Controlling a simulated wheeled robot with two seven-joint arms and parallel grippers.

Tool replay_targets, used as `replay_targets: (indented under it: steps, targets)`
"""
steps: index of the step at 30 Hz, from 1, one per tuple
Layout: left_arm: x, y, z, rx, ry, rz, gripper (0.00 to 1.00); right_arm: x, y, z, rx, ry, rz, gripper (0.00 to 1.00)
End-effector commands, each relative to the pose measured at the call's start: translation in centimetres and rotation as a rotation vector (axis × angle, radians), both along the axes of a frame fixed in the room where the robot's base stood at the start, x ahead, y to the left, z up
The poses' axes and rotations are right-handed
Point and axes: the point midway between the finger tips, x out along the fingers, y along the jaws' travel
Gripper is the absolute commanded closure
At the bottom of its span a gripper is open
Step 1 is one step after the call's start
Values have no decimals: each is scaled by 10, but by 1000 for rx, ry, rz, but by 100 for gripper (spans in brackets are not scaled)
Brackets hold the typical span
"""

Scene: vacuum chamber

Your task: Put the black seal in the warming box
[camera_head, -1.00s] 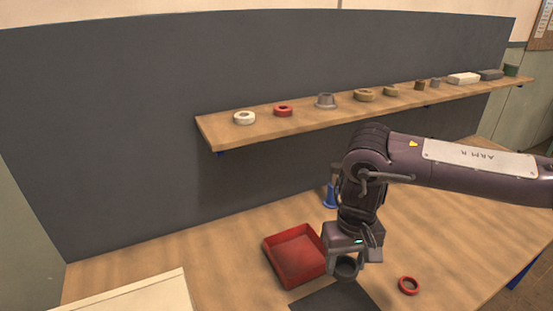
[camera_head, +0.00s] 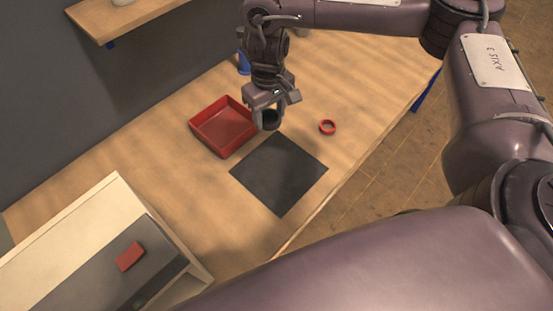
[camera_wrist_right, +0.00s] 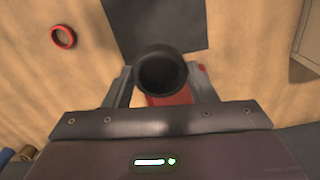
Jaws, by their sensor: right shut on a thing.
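My right gripper (camera_head: 268,112) is shut on the black seal (camera_head: 271,120), a thick dark ring, and holds it above the table beside the red tray's right corner. In the right wrist view the seal (camera_wrist_right: 162,72) sits between the two fingers (camera_wrist_right: 160,88), with its round opening facing the camera. A cream box (camera_head: 75,225) at the lower left, with a dark panel and a red block on it, looks like the warming box. Its inside is hidden. My left gripper is not in view.
A red tray (camera_head: 222,128) and a dark square mat (camera_head: 280,172) lie on the wooden table. A red ring (camera_head: 328,127) lies right of the gripper. A blue object (camera_head: 243,63) stands behind. A shelf (camera_head: 125,15) crosses the upper left. Bare table separates the mat from the cream box.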

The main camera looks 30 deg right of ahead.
Motion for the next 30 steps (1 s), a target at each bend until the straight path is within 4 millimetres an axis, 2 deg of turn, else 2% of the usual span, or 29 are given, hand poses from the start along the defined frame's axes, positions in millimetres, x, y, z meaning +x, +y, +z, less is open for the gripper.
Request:
replay_targets:
  steps: [5, 9, 15, 17, 21, 26, 30]
  targets:
    - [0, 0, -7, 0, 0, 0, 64, -1, -3, -37, 0, 9, 13, 70]
    - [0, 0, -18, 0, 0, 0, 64, -1, -2, -77, 0, 9, 11, 70]
    - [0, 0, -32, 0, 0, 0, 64, -1, -3, -127, -2, 8, 11, 70]
    - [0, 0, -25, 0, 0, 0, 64, 0, -3, -134, -4, 6, 12, 70]
    - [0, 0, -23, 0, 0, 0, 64, 0, -2, -154, -3, 4, 14, 70]
    - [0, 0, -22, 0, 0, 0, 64, 0, -3, -166, -3, 4, 12, 70]
    - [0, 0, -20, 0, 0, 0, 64, 0, -2, -189, -3, 5, 12, 70]
